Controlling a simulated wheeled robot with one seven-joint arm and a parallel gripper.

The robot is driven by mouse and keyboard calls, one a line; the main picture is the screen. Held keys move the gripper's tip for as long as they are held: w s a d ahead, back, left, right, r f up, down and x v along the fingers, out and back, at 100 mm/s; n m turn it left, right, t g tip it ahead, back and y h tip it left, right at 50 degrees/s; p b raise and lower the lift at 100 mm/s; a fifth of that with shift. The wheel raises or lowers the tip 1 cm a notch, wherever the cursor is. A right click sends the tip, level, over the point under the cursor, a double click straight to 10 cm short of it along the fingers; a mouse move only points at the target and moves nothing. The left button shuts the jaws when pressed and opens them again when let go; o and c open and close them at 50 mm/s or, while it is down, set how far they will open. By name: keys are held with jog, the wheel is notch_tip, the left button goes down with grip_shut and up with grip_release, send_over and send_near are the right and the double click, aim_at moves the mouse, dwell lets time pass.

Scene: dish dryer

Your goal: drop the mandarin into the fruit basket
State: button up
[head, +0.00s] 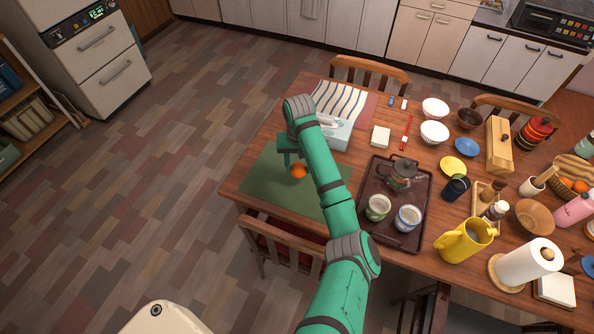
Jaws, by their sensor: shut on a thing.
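The mandarin (299,171) is a small orange ball over the green mat at the left part of the table. My gripper (292,161) points down and is shut on it; the arm hides part of the fingers. I cannot tell how far the mandarin is above the mat. The fruit basket (573,167) is at the far right edge of the picture, tan and striped, with orange fruit in it. It is partly cut off by the frame, and my gripper is far to its left.
Between them stand a dark tray (381,166) with a teapot and two cups, a wooden box (499,146), a yellow pitcher (464,241), a wooden bowl (533,217) and several bottles. A tissue box (337,133) is close behind my gripper. The green mat (262,178) is otherwise clear.

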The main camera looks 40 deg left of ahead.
aim_at(297, 167)
jog(key=shift+w+a+f, duration=0.3)
jog(key=shift+a+f, duration=0.1)
jog(key=shift+f, duration=0.3)
jog(key=shift+w+a+f, duration=0.3)
jog(key=shift+a+f, duration=0.05)
jog(key=shift+f, duration=1.6)
jog(key=shift+f, duration=0.2)
jog(key=o, duration=1.1)
